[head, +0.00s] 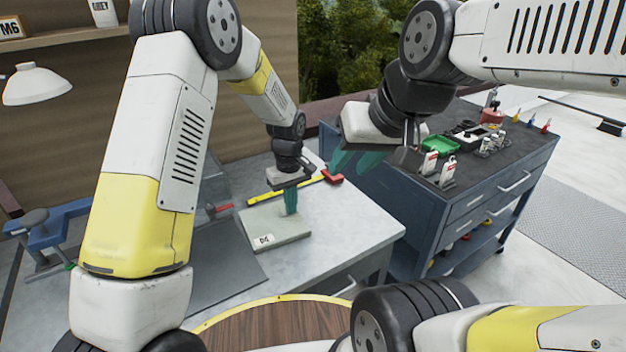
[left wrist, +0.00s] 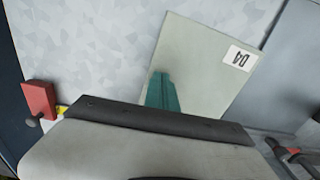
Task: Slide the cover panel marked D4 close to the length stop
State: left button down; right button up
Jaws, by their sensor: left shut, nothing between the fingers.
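The cover panel marked D4 (head: 275,228) is a flat pale grey-green plate lying on the light grey table (head: 345,235). Its white D4 label is at the near left corner in the head view; the panel also shows in the left wrist view (left wrist: 205,65). My left gripper (head: 291,208) points down over the panel with its teal fingers together and empty; whether the tips touch the panel I cannot tell. The red length stop (head: 332,177) sits at the end of a yellow rule (head: 285,190) beyond the panel; the red block also shows in the left wrist view (left wrist: 39,98). My right gripper (head: 355,160) hangs empty, with fingers apart, right of the stop.
A blue tool cart (head: 440,215) with bottles, a green tray (head: 440,146) and small tools stands to the right. A dark grey plate (head: 205,265) lies left of the panel. A blue vise (head: 55,230) is at far left. The table right of the panel is clear.

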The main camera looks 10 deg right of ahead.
pick_arm(q)
jog(key=shift+w+d, duration=0.75)
jog(key=shift+d, duration=0.85)
jog(key=shift+w+d, duration=0.75)
jog(key=shift+d, duration=0.9)
jog(key=shift+w+d, duration=0.75)
jog(key=shift+d, duration=0.85)
jog(key=shift+r, duration=0.1)
jog(key=s+a+r+m+t+h, duration=0.1)
jog(key=a+r, duration=0.3)
jog(key=r, duration=0.5)
jog(key=s+a+r, duration=0.1)
jog(key=a+r, duration=0.3)
jog(key=r, duration=0.4)
jog(key=s+a+r+m+t+h, duration=0.1)
jog(key=s+a+r+t, duration=0.1)
jog(key=s+a+r, duration=0.7)
jog(key=s+a+m+t, duration=0.1)
jog(key=s+a, duration=0.5)
jog(key=s, duration=0.2)
jog(key=s+a+r+m+t, duration=0.1)
jog(key=s+a+m+t, duration=0.1)
jog(key=s+a, duration=0.4)
jog(key=s, duration=0.3)
jog(key=shift+s+a, duration=0.15)
jog(key=shift+s, duration=0.05)
